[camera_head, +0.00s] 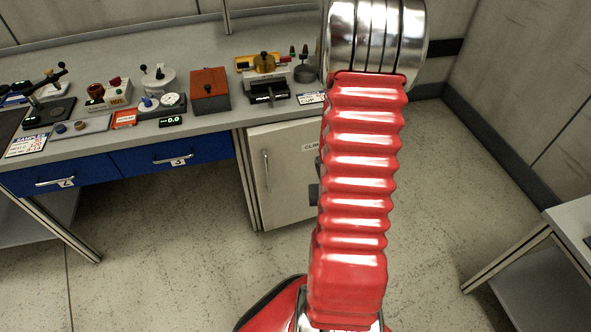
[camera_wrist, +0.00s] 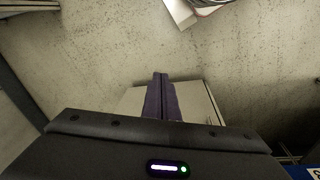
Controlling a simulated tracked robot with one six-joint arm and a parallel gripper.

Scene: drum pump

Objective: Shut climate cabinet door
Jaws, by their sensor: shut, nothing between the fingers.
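The climate cabinet (camera_head: 287,190) is under the right end of the workbench. Its pale door has a vertical bar handle (camera_head: 266,170) near the left edge and a label (camera_head: 314,146) partly cut off by my arm. My red arm hides the cabinet's right side, so I cannot tell whether the door is fully shut or ajar. In the wrist view, my gripper (camera_wrist: 161,80) has its dark purple fingers together and empty. A pale panel (camera_wrist: 200,98), apparently part of the cabinet, lies behind the fingers; I cannot tell whether they touch it.
The workbench (camera_head: 222,125) holds several instruments, including a red-brown box (camera_head: 209,89). Blue drawers (camera_head: 172,153) sit under its left part. Another table (camera_head: 572,222) stands at the right. The floor (camera_head: 430,200) between it and the cabinet is clear.

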